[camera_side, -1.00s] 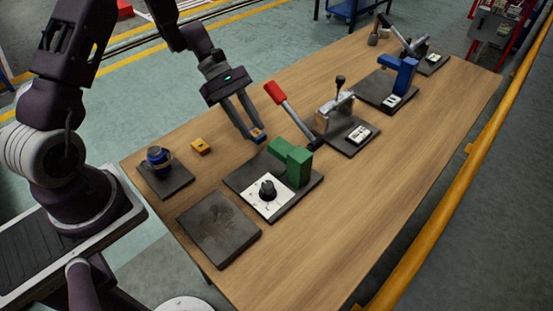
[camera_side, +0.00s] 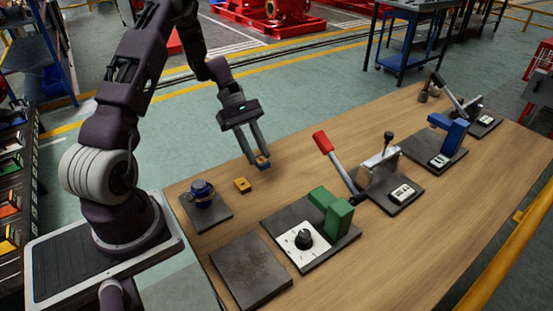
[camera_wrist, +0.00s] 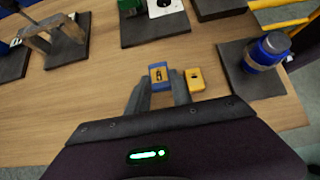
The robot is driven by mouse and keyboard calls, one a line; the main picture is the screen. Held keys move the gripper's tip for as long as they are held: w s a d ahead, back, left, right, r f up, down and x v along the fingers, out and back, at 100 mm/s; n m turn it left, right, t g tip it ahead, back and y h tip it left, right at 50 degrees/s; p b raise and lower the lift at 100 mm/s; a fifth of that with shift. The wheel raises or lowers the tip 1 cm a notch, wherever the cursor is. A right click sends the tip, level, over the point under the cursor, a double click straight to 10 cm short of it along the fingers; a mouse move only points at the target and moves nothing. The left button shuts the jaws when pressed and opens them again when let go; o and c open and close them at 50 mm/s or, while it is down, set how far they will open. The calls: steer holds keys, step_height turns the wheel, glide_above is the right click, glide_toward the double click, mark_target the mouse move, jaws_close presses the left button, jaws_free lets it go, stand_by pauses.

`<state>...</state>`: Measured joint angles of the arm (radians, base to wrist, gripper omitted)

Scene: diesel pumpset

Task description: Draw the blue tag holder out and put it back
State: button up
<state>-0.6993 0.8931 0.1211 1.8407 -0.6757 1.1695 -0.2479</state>
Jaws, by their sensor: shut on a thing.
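The blue tag holder (camera_wrist: 158,86) is between my fingertips; its upper face shows a yellow panel with a dark mark. In the side view the holder (camera_side: 262,163) is a small blue and yellow piece at the fingertips. My gripper (camera_side: 258,158) is shut on it, pointing down over the table's far left part. It also shows in the wrist view (camera_wrist: 158,90). A yellow block (camera_wrist: 195,80) with a small dark hole sits just right of the holder in the wrist view; in the side view it (camera_side: 242,185) lies left of and nearer than the holder. I cannot tell whether the holder touches the table.
A blue round part on a dark plate (camera_side: 203,193) stands left of the yellow block. A green clamp (camera_side: 331,207), a red-handled lever (camera_side: 322,142) and a blue clamp (camera_side: 450,128) stand to the right. A bare dark plate (camera_side: 250,272) lies in front.

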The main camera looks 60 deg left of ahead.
steer(key=shift+f, duration=2.35)
steer(key=shift+f, duration=0.15)
steer(key=o, duration=1.1)
steer(key=shift+c, duration=0.2)
